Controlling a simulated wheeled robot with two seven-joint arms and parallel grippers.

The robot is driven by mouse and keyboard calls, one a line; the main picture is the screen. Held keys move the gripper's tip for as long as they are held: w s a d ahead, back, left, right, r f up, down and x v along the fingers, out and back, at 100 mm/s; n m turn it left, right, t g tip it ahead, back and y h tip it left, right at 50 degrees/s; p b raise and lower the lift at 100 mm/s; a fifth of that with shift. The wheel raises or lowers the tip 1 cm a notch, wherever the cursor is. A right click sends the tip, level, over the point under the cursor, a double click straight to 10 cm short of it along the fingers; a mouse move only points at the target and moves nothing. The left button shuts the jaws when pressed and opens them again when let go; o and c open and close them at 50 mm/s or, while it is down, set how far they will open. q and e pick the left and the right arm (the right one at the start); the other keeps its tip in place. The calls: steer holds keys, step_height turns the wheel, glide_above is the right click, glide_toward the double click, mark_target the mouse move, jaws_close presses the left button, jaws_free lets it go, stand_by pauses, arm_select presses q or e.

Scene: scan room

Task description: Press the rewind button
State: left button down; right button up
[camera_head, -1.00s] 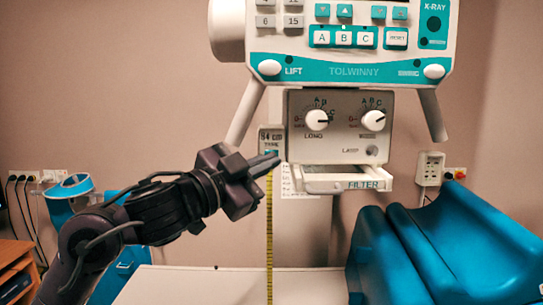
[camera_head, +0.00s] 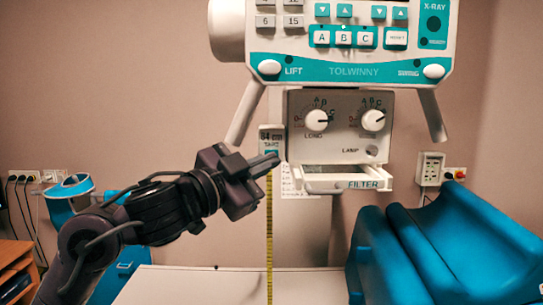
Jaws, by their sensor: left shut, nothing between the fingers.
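A small tape measure unit (camera_head: 271,136) with a number display hangs at the left side of the knob box, and its yellow tape (camera_head: 269,235) runs straight down. I see no button clearly labelled rewind; a small teal patch shows on the unit's lower part, just above my fingertips. My left gripper (camera_head: 268,163) is shut and empty, its tips at the lower end of the unit and overlapping it in the picture. I cannot tell whether they touch it. My right gripper is out of view.
The white and teal control panel (camera_head: 350,71) and the knob box (camera_head: 340,145) with its filter tray (camera_head: 345,180) hang just right of my left gripper. A white table top (camera_head: 190,285) lies below. A blue cushioned piece (camera_head: 440,250) stands at the right.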

arm_select(q)
steer(key=shift+w, duration=0.15)
stand_by(0.7)
steer(key=shift+w, duration=0.25)
steer(key=shift+w+p, duration=0.3)
steer(key=shift+w, duration=0.1)
stand_by(0.6)
stand_by(0.3)
steer(key=shift+s, duration=0.85)
steer(key=s, duration=0.5)
steer(key=shift+p, duration=0.4)
